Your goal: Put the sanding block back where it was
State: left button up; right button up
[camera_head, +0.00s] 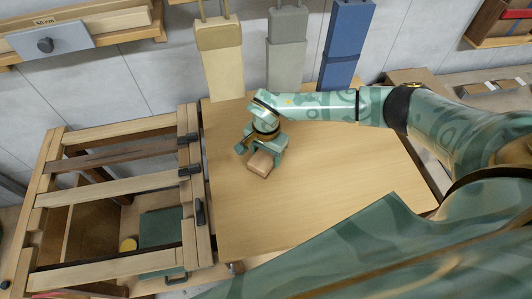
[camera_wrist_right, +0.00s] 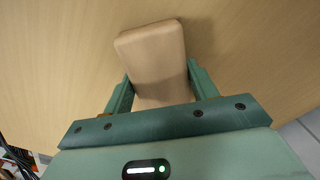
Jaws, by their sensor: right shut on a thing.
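The sanding block is a tan, rounded block (camera_head: 260,163) at the left part of the wooden table top (camera_head: 320,190). My right gripper (camera_head: 262,152) is shut on it, with one finger on each side. In the right wrist view the block (camera_wrist_right: 153,55) sticks out beyond the fingers of the gripper (camera_wrist_right: 155,85), over the bare wood surface. I cannot tell whether the block touches the table or hangs just above it. My left gripper is not in view.
A wooden slatted frame (camera_head: 110,190) with dark clamps stands left of the table, with a green box (camera_head: 160,228) and a yellow round thing (camera_head: 128,244) inside. Beige (camera_head: 220,60), grey (camera_head: 286,50) and blue (camera_head: 346,45) hanging pieces line the back wall. The table's middle is clear.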

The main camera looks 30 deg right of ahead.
aim_at(266, 154)
jog(key=o, duration=1.2)
jog(key=shift+f, duration=0.1)
notch_tip(266, 154, up, 12)
jog(key=shift+r+p, duration=0.1)
jog(key=shift+p, duration=0.65)
